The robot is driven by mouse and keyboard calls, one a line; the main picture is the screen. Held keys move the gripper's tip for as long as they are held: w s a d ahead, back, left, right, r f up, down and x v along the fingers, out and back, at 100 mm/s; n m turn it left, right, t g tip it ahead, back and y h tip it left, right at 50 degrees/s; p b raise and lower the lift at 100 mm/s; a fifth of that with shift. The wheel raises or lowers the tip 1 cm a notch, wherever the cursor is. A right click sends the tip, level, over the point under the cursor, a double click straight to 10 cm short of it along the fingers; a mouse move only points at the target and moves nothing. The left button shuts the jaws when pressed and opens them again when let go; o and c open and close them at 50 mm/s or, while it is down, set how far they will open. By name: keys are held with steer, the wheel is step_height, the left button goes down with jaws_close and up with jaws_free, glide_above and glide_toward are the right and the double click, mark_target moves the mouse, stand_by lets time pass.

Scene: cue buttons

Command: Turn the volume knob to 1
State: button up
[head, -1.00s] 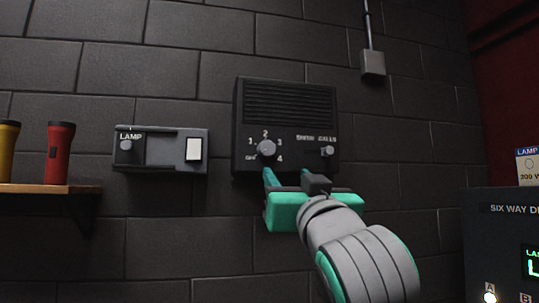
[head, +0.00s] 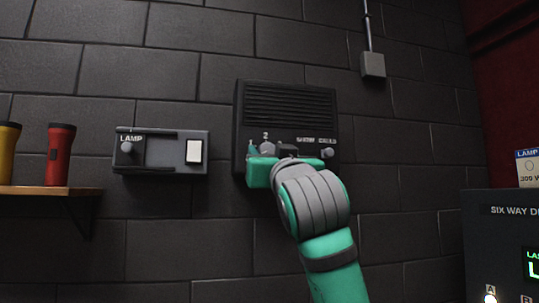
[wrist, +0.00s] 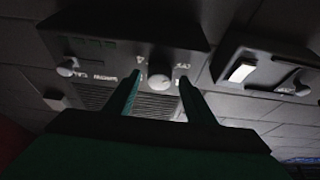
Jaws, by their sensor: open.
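The black speaker box (head: 285,105) hangs on the dark block wall, with a slotted grille on top. Its grey round volume knob (head: 267,146) sits low on its face, partly hidden by my gripper. My gripper (head: 267,152) is open in front of the knob. In the wrist view, which is upside down, the volume knob (wrist: 160,82) lies between the two green fingers (wrist: 160,77). I cannot tell whether either finger touches it.
A smaller grey knob (head: 327,152) sits on the box's right side, close to my gripper. A lamp panel (head: 160,170) with a knob and white switch is to the left. A shelf (head: 50,190) holds red and yellow torches. A six-way box (head: 505,230) stands lower right.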

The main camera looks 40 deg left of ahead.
steer(key=shift+w+a, duration=0.1)
steer(key=shift+a, duration=0.05)
steer(key=c, duration=1)
steer(key=shift+c, duration=0.2)
steer(key=shift+m+t+h, duration=0.3)
steer(key=shift+m, duration=0.2)
steer(key=m, duration=0.2)
steer(key=m+t+h, duration=0.1)
steer(key=m, duration=0.1)
steer(key=m+h, duration=0.1)
steer(key=m, duration=0.1)
steer(key=shift+s+a+r+m+t, duration=0.1)
steer(key=shift+s+a+m+t, duration=0.2)
steer(key=shift+t, duration=0.1)
steer(key=m+h, duration=0.1)
steer(key=m, duration=0.1)
steer(key=m+h, duration=0.1)
steer(key=m, duration=0.1)
steer(key=shift+r+m+t+h, duration=0.1)
steer(key=shift+m+t+h, duration=0.3)
steer(key=shift+r+m+h, duration=0.1)
steer(key=shift+m+h, duration=0.8)
steer(key=shift+m, duration=0.9)
